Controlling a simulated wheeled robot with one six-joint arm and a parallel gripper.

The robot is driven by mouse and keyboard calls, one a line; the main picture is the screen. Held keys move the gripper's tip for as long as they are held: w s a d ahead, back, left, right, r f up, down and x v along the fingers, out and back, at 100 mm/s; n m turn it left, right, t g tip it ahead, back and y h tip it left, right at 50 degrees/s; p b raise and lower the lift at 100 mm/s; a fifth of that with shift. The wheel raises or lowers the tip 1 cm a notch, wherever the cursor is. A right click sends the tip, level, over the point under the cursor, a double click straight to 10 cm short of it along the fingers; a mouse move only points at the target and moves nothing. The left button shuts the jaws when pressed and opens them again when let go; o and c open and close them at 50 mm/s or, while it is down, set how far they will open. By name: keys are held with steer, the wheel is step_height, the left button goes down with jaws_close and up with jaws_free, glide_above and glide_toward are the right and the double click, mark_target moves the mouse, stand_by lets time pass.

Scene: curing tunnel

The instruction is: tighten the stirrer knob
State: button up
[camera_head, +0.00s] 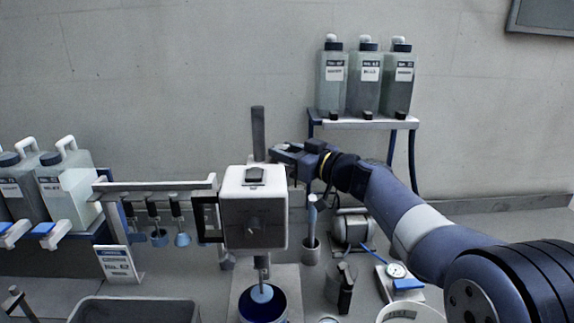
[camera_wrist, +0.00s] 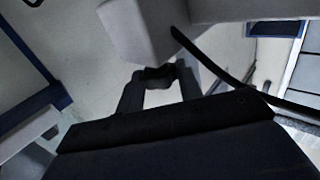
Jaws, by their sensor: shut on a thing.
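The stirrer has a white box head (camera_head: 254,222) with a dark upright rod (camera_head: 258,132) behind it. Its shaft runs down into a dark blue pot (camera_head: 284,304). My gripper (camera_head: 278,150) reaches in from the right, behind and above the head, close to the rod. In the wrist view, my gripper (camera_wrist: 158,80) has its two fingers on either side of a small dark knob (camera_wrist: 157,76) and is shut on it. The white head (camera_wrist: 140,30) shows just beyond. The knob is hidden in the head view, and its tightness cannot be told.
A shelf (camera_head: 370,123) with several grey bottles stands at the back right. A rail (camera_head: 155,186) with hanging tools is left of the stirrer. A grey bin (camera_head: 135,310) is at front left.

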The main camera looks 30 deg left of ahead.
steer(key=shift+s+a+f+m+t+h+b, duration=0.1)
steer(key=shift+m+t+h+b, duration=0.1)
steer(key=shift+m+t+b, duration=0.4)
steer(key=shift+s+d+f+m+t+h+b, duration=0.1)
steer(key=shift+t+h+b, duration=0.2)
steer(key=shift+b, duration=0.65)
steer(key=shift+a+f+m+t+h+b, duration=0.1)
steer(key=shift+m+t+b, duration=0.2)
steer(key=shift+t+b, duration=0.35)
steer(key=shift+s+r+m+t+h+b, duration=0.1)
steer(key=shift+r+m+t+h+b, duration=0.15)
steer(key=shift+m+t+h+b, duration=0.75)
steer(key=shift+m+t, duration=0.4)
steer(key=shift+t, duration=0.35)
steer(key=o, duration=1)
steer(key=shift+b, duration=0.3)
